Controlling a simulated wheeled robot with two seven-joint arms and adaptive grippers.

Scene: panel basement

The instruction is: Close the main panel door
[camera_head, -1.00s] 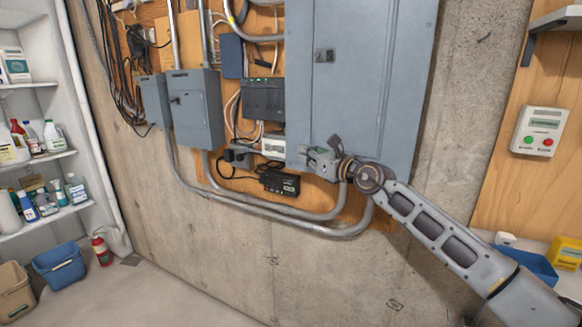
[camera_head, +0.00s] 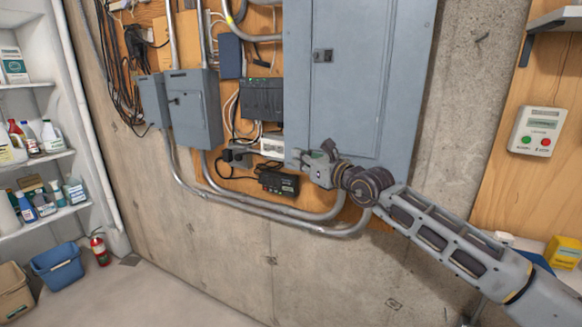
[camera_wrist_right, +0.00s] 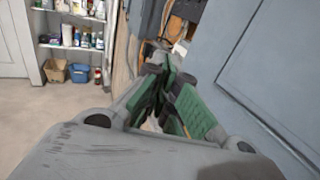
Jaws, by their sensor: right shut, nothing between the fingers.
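The main panel is a large grey cabinet (camera_head: 418,100) on the wall. Its door (camera_head: 355,90) looks flush in the front, with a small dark latch (camera_head: 323,56) near its left edge. My right gripper (camera_head: 304,158) is in front of the cabinet's lower left part, below the latch, pointing left. In the right wrist view its green-padded fingers (camera_wrist_right: 165,92) are together with nothing held, and the grey panel face (camera_wrist_right: 265,65) lies to their right. I cannot tell whether the gripper touches the panel. My left gripper is not in view.
Smaller grey boxes (camera_head: 193,110), a dark module (camera_head: 262,99) and a black device (camera_head: 279,183) are left of the panel. Conduits (camera_head: 290,221) curve below. A control box (camera_head: 538,131) hangs at right. A shelf (camera_head: 35,160) stands left; the central floor is clear.

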